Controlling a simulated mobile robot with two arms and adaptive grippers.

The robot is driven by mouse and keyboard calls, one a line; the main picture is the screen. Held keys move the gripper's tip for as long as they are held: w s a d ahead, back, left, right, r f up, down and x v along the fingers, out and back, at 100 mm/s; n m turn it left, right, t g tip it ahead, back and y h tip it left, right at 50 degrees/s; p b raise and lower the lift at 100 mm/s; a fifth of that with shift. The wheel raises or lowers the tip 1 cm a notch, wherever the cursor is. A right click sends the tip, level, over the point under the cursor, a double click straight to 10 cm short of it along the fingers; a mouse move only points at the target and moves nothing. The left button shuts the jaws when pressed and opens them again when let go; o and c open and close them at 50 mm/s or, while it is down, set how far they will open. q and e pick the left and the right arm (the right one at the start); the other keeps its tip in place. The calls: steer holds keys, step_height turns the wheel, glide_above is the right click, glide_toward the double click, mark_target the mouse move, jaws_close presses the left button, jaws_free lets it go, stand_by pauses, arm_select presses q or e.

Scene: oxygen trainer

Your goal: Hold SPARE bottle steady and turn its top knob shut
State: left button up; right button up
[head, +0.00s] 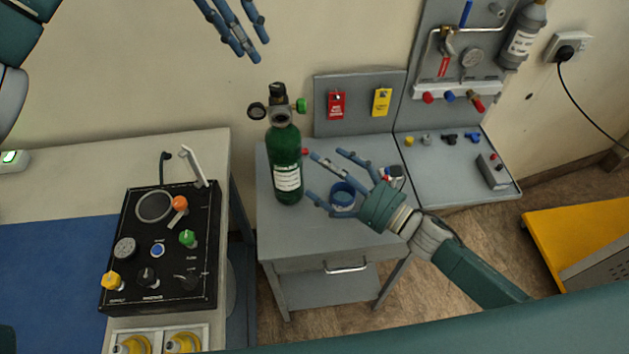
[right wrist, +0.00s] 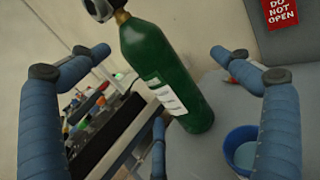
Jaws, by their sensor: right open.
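The green bottle (head: 285,160) stands upright on the small grey cart, with a white label too small to read. A black knob (head: 278,90) tops its valve, with a round gauge to the left and a green knob to the right. In the right wrist view the bottle (right wrist: 160,75) appears tilted between the spread fingers, its top cut off. My right gripper (head: 324,183) is open and empty, just right of the bottle, its fingers pointing toward it; contact is not visible. My left gripper (head: 252,46) hangs above the bottle, fingers apart and empty.
A blue cup (head: 342,195) stands on the cart below my right fingers. Red (head: 336,104) and yellow (head: 381,101) tags hang on the panel behind. A black control box (head: 163,247) is on the left bench. A grey board with pipes and fittings is at right.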

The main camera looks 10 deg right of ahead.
mark_target(279, 160)
steer(key=shift+n, duration=0.7)
steer(key=w+a+f, duration=0.1)
steer(key=w+a, duration=0.1)
steer(key=a, duration=0.1)
steer(key=w+a, duration=0.2)
steer(key=a, duration=0.1)
steer(key=w+a+f, duration=0.1)
steer(key=w+a, duration=0.1)
steer(key=a, duration=0.2)
steer(key=shift+f, duration=0.35)
